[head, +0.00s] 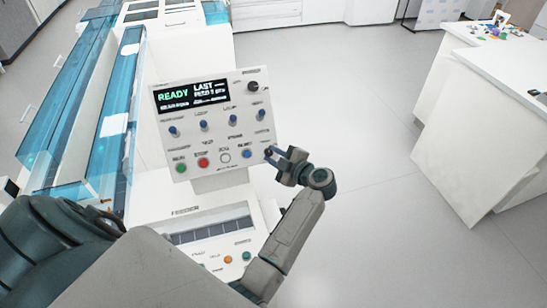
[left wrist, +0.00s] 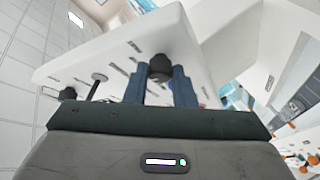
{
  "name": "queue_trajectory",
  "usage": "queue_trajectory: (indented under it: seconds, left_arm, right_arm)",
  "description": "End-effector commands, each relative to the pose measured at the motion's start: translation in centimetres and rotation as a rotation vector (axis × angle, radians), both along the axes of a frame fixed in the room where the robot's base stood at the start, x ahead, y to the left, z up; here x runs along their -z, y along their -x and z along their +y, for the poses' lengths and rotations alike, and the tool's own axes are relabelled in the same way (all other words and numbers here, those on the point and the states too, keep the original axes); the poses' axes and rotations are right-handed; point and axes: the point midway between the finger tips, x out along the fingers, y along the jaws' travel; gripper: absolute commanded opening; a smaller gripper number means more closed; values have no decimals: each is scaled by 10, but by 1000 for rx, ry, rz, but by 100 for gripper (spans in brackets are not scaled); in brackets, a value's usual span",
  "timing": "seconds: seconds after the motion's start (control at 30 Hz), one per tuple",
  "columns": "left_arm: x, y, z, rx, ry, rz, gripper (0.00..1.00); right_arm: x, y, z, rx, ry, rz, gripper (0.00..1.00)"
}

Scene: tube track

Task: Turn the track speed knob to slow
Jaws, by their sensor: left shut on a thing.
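The white control panel (head: 210,120) stands upright on the machine. It has a lit display reading READY, small blue toggles, and green, red, white and blue buttons. My left gripper (head: 270,153) is at the panel's lower right corner and hides that spot in the head view. In the left wrist view, the two fingers of my left gripper (left wrist: 160,82) are shut on a black knob (left wrist: 160,67) on the panel face. Another black knob (head: 253,87) sits at the panel's upper right, clear of the gripper. The small labels are too blurred to read. My right gripper is not in view.
The feeder (head: 210,230) with orange and teal buttons is below the panel. Clear blue track covers (head: 115,115) run along the left. A white table (head: 490,100) stands at right, with open grey floor (head: 350,110) between.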

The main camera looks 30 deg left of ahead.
Motion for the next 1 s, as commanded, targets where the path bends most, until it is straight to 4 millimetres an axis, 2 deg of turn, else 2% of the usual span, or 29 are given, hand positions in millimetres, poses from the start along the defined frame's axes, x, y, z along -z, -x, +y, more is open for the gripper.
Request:
queue_trajectory:
  seconds: [0.33, 0.8, 0.83, 0.93, 1.0]
  left_arm:
    - [0, -1, 0, -56, 66, -76, 0]
    - [0, -1, 0, -64, 75, -85, 0]
    - [0, -1, 0, -64, 75, -85, 25]
    - [0, -1, 0, -64, 75, -84, 45]
    - [-1, -1, 0, -64, 73, -84, 45]
  right_arm:
    - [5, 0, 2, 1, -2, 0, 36]
    - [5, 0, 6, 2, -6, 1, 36]
    - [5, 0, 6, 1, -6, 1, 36]
    - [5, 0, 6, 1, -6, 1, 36]
    - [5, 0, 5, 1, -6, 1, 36]
